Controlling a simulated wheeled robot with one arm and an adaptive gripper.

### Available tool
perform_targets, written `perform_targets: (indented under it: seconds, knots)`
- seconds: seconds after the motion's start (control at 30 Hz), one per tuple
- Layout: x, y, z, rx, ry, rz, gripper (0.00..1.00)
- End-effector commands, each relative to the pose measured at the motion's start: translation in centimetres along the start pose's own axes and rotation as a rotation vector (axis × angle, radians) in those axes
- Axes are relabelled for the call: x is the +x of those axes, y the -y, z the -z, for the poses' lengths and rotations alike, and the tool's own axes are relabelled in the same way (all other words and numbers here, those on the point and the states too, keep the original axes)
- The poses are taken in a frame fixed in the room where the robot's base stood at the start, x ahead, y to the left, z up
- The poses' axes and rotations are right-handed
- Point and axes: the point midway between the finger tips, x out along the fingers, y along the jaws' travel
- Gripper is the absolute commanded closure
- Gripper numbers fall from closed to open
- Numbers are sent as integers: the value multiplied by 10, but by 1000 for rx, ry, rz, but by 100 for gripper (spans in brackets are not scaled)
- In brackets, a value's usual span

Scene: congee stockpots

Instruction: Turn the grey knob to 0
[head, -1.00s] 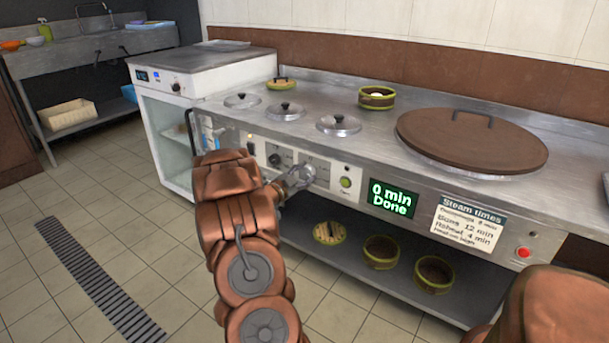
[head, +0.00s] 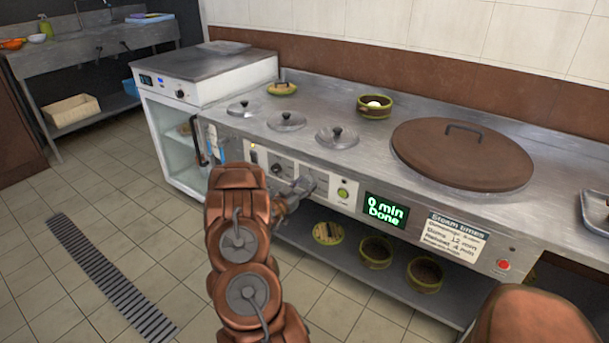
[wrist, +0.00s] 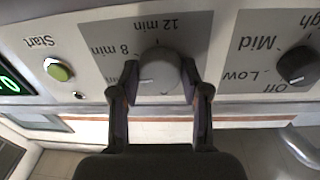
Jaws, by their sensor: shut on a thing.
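The grey knob (wrist: 160,71) sits on a grey dial plate with "8 min" and "12 min" marks, which appear upside down in the wrist view. My gripper (wrist: 160,85) has one finger on each side of the knob and is shut on it. The 0 mark is not visible, and I cannot clearly read where the knob points. In the head view my gripper (head: 300,188) is at the front panel of the counter, where it largely hides the knob. The green display (head: 384,211) to the right reads "0 min Done".
A black knob (wrist: 297,65) with "Off", "Low" and "Mid" marks is close beside the gripper. A green Start button (wrist: 60,71) is on its other side. A red button (head: 503,265) is farther right. A shelf with several steamer baskets (head: 375,252) lies below the panel.

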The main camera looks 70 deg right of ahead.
Motion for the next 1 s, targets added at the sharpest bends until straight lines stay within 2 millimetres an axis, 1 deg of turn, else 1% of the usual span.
perform_targets:
  seconds: [0.03,1.0]
  knots:
    - [0,0,7,-45,-2,3,89]
    - [0,-1,4,-962,-68,60,89]
